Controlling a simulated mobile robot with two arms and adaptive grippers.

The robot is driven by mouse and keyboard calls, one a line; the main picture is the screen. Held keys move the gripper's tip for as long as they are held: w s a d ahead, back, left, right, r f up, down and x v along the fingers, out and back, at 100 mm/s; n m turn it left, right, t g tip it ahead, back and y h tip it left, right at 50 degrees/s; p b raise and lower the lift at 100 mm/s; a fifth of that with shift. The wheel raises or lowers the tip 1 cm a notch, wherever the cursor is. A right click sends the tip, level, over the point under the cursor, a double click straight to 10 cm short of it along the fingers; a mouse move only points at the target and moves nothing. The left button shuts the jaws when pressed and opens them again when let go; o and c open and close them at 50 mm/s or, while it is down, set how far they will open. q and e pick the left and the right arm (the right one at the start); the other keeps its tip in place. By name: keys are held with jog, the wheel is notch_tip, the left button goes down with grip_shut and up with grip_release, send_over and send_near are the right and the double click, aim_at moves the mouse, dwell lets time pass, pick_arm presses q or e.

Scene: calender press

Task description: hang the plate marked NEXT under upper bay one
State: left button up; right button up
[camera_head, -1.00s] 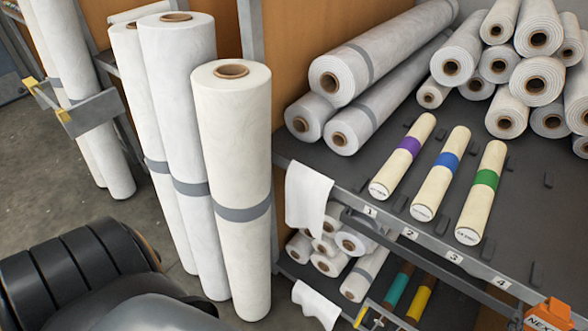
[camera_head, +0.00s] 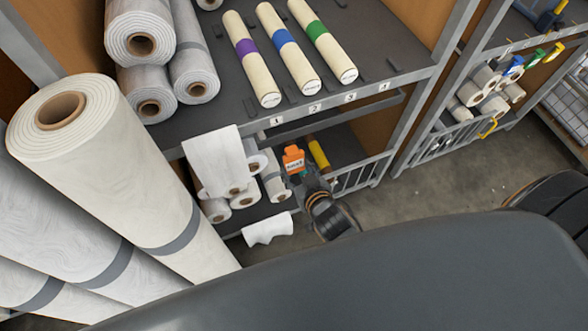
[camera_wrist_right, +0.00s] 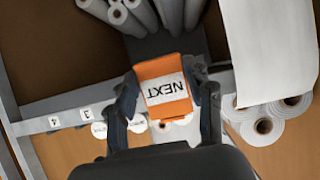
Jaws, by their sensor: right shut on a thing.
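The orange plate marked NEXT (camera_head: 293,160) is held by my right gripper (camera_head: 303,174), in front of the rack and below the upper shelf edge. It lies a little right of and below the label 1 (camera_head: 277,121) of upper bay one, apart from the shelf edge in the picture. In the right wrist view the plate (camera_wrist_right: 165,88) sits between the two fingers of my right gripper (camera_wrist_right: 167,92), its lettering upside down. Labels 3 (camera_wrist_right: 86,113) and 4 (camera_wrist_right: 53,121) show at left there. My left gripper is not in view.
A white sheet (camera_head: 214,160) hangs over the shelf edge just left of the plate. Cream rolls with purple (camera_head: 246,47), blue and green bands lie on the upper shelf. A large upright white roll (camera_head: 110,160) stands at left. Open floor (camera_head: 420,195) lies right of my right gripper.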

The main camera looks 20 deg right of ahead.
jog(key=shift+s+f, duration=0.1)
jog(key=shift+f, duration=0.25)
jog(key=shift+w, duration=0.35)
jog(key=shift+w+a+b, duration=0.15)
jog(key=shift+w+b, duration=0.25)
jog(key=shift+w, duration=1.05)
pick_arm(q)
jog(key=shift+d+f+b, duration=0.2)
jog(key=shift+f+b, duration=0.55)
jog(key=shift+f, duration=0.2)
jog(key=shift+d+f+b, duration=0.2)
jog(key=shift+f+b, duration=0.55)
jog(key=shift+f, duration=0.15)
pick_arm(e)
jog(key=shift+r+x, duration=0.15)
jog(key=shift+x, duration=1)
jog(key=shift+r+x, duration=0.1)
jog(key=shift+x, duration=1.05)
jog(key=shift+w, duration=0.15)
